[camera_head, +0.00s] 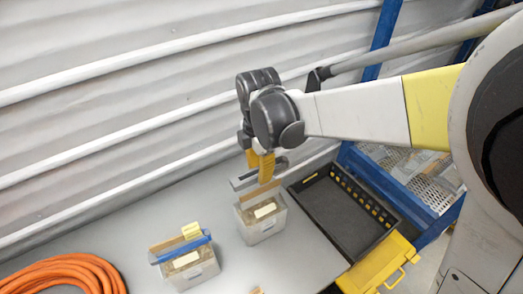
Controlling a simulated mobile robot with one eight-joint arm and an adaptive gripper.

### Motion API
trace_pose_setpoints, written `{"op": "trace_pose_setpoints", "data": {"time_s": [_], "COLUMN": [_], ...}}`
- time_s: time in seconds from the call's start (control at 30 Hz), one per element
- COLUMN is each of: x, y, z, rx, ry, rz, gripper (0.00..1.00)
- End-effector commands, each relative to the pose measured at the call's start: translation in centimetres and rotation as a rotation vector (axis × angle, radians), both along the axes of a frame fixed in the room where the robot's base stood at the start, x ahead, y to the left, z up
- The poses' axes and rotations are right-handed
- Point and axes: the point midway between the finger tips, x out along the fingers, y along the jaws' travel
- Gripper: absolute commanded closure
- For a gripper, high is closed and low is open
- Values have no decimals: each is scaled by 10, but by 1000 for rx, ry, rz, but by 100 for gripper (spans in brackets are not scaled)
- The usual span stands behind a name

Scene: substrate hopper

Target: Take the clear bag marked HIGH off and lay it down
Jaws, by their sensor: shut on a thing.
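My gripper (262,172) points down over the right-hand clear bag (262,222). It is shut on a yellow tab that seems to belong to a grey bar-like clip (243,182). The clip lies across the bag's brownish top; whether it touches the bag I cannot tell. This bag stands upright on the grey table with a pale label on its front. A second clear bag (197,270) stands to its left, with a blue clip (180,249) and a yellow tab (192,230) at its top. The writing on both bags is too small to read, so I cannot tell which is marked HIGH.
A black open tray (345,255) lies right of the bags, with a yellow bin (380,268) at its front. An orange coiled hose (65,274) is at the lower left. A blue frame with mesh (415,180) stands behind the tray. Bare table (312,268) lies before it.

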Motion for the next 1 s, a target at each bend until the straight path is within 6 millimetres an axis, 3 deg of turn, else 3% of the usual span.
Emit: {"op": "trace_pose_setpoints", "data": {"time_s": [0.6, 1.0], "x": [0, 0], "y": [0, 0], "z": [43, 45], "rx": [0, 0], "ry": [0, 0], "rz": [0, 0], "gripper": [100, 100]}}
